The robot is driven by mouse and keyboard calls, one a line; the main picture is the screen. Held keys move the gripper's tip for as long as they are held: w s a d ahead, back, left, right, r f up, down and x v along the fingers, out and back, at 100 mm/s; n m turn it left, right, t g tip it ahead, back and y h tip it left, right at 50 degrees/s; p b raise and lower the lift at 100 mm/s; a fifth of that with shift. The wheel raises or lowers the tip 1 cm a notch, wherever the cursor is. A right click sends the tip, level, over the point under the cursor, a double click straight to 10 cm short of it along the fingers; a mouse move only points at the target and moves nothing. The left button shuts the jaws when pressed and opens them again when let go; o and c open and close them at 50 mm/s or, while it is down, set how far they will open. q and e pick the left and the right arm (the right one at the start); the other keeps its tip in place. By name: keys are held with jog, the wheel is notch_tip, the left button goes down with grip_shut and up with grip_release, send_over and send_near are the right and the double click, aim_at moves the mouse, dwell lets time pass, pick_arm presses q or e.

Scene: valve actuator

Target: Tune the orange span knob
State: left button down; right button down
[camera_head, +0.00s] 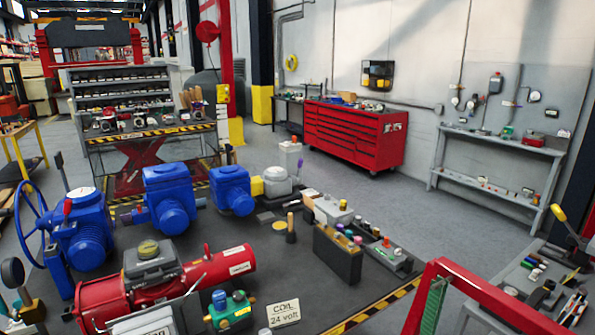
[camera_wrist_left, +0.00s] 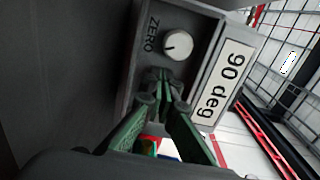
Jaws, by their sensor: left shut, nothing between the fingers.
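In the left wrist view a grey box (camera_wrist_left: 203,28) carries a white round knob (camera_wrist_left: 178,46) with a dark mark. The word ZERO is printed beside the knob. A white plate reading "90 deg" (camera_wrist_left: 222,85) is on the adjoining face. My left gripper (camera_wrist_left: 163,76) has green fingers with their tips together, close to the box face just below the white knob. Nothing shows between the tips. I see no orange span knob in this view; the fingers cover part of the face. I cannot make out my left gripper in the head view. My right gripper is in neither view.
In the head view, blue actuators (camera_head: 168,198), a red cylinder unit (camera_head: 228,263) and a "COIL 24 volt" card (camera_head: 283,312) crowd the dark table. A red frame (camera_head: 480,292) stands at front right. A red tool chest (camera_head: 352,137) stands behind, with open floor before it.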

pick_arm(q)
jog(key=shift+w+d, duration=0.1)
jog(key=shift+w+d, duration=0.1)
jog(key=shift+d, duration=0.2)
dwell(0.3)
jog(key=shift+d+p, duration=0.1)
jog(key=shift+p, duration=0.35)
jog(key=shift+a, duration=0.25)
jog(key=v, duration=0.4)
jog(key=shift+s+a+f+p, duration=0.1)
jog(key=shift+s+p, duration=0.2)
jog(key=shift+s, duration=0.15)
jog(key=shift+s+d, duration=0.35)
jog(key=shift+s, duration=0.3)
